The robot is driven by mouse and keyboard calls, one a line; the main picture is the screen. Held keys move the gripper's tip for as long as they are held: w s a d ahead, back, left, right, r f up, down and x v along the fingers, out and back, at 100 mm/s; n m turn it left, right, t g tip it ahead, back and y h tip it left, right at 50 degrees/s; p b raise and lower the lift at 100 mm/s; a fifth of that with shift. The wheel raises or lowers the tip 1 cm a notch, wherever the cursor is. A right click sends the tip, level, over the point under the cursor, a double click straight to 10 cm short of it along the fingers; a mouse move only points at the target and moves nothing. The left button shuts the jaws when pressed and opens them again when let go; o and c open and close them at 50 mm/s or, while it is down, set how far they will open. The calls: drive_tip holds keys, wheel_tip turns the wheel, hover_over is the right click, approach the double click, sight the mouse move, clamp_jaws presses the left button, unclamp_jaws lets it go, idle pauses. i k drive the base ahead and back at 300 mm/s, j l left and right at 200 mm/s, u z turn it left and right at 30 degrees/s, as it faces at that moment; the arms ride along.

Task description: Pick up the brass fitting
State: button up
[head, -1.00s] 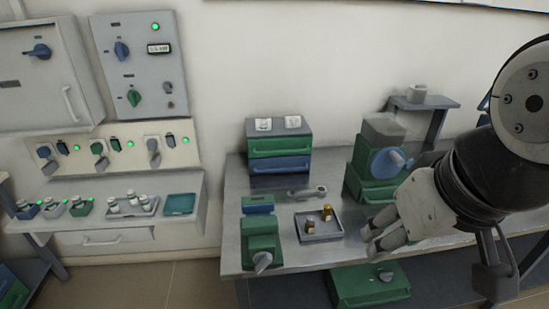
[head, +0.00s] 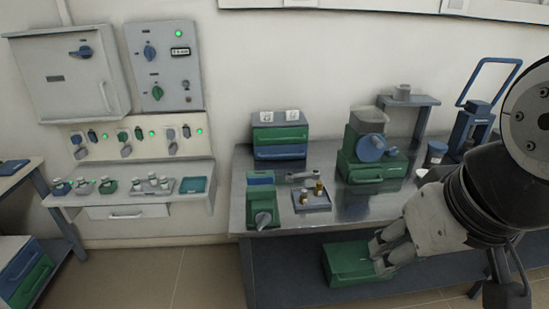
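A small grey tray (head: 325,207) lies on the metal workbench (head: 345,214). In it stands an upright brass-coloured piece (head: 318,189), with a shorter brass and pale piece (head: 305,198) beside it at the left. They are too small to tell which is the brass fitting. My gripper (head: 379,258) is at the lower right of the tray, apart from it, and shows in front of the bench's front edge. Its two fingers look spread with a gap between them, and nothing shows in them.
A green device with a knob (head: 263,210) stands left of the tray, a grey wrench-like part (head: 303,176) behind it. A larger green machine (head: 370,165) stands behind right. A drawer box (head: 280,141) is at the back. A green box (head: 350,266) sits on the lower shelf.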

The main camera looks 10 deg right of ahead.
sight(304, 200)
drive_tip(key=i+u, duration=0.25)
drive_tip(key=i, duration=0.2)
drive_tip(key=i+l+u, duration=0.3)
drive_tip(key=i, duration=0.15)
